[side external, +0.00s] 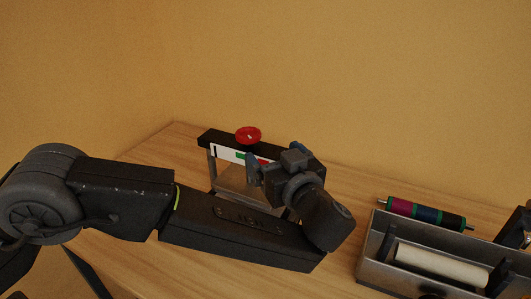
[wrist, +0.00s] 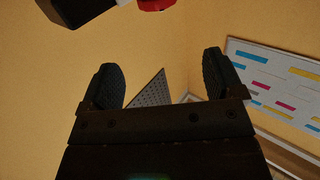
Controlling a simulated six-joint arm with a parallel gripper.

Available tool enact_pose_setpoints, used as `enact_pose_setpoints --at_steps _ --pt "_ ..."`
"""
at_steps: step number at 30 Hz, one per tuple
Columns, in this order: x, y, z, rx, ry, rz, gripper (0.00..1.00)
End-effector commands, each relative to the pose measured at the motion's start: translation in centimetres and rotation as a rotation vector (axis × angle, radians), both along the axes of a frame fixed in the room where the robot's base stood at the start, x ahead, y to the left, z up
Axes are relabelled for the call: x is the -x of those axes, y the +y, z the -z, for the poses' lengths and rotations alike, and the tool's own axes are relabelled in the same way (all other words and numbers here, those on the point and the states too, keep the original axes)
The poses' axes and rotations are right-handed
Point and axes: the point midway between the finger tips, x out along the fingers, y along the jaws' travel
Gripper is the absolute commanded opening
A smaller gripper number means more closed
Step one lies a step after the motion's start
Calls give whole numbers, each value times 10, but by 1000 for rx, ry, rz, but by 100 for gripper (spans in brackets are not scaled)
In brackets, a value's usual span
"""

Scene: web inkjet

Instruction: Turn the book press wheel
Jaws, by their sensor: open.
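The red wheel (side external: 248,135) lies flat on top of the black beam (side external: 212,138) of the press. Below the beam is a white strip with green and red marks, over a grey, partly see-through body. My gripper (side external: 256,168) is in front of the press, at its right half and lower than the wheel; part of the press is hidden behind it. In the wrist view, my gripper's two dark fingers (wrist: 163,75) are spread apart with nothing between them. A piece of red (wrist: 155,4), likely the wheel, is cut off at the top edge, beyond the fingertips.
A grey metal tray (side external: 373,248) with a pale roller (side external: 440,266) stands at the right. A roller with magenta, blue and green bands (side external: 422,213) lies behind it. The wooden table (side external: 150,150) is clear left of the press. A white board with coloured bars (wrist: 280,75) shows in the wrist view.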

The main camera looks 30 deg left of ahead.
Motion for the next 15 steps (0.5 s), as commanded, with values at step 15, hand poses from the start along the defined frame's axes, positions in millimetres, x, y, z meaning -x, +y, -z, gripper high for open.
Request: enact_pose_setpoints --at_steps 15 --pt "-67 67 -142 -87 -603 451 87"
